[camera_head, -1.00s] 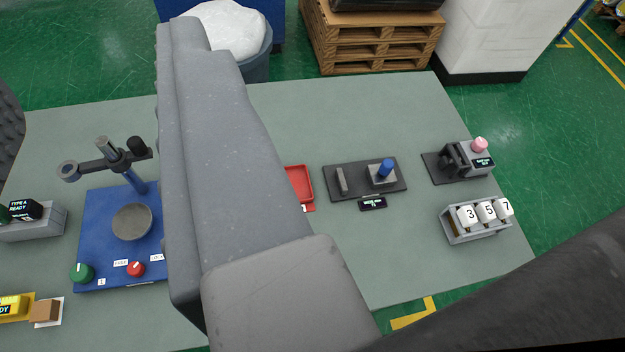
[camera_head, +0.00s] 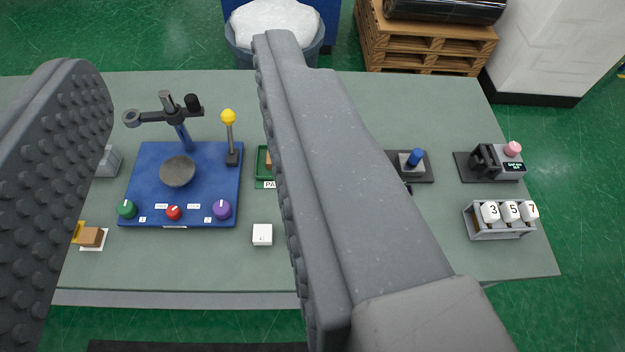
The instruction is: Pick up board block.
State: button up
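A small brown block (camera_head: 91,237) sits on a white square at the left of the grey-green bench (camera_head: 390,255). It is probably the board block, though no label on it can be read. My gripper (camera_head: 178,55) is open. Its studded left finger (camera_head: 45,175) and long grey right finger (camera_head: 330,150) stand far apart, with nothing held between them. The brown block shows between the fingers, close to the left one in the picture, and the gripper appears to be above the bench.
A blue panel (camera_head: 205,155) with knobs, a round dish and a yellow-topped lever lies between the fingers. A white block (camera_head: 262,234) and a partly hidden green tray (camera_head: 262,168) are beside it. Devices and a numbered rack (camera_head: 500,232) stand at right.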

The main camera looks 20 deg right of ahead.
aim_at(89, 236)
jog(key=k, duration=0.2)
jog(key=z, duration=0.55)
jog(key=i, duration=0.55)
jog(key=u, duration=1.3)
jog(key=k, duration=0.45)
jog(key=u, duration=0.45)
jog(key=i, duration=0.5)
jog(key=z, duration=0.05)
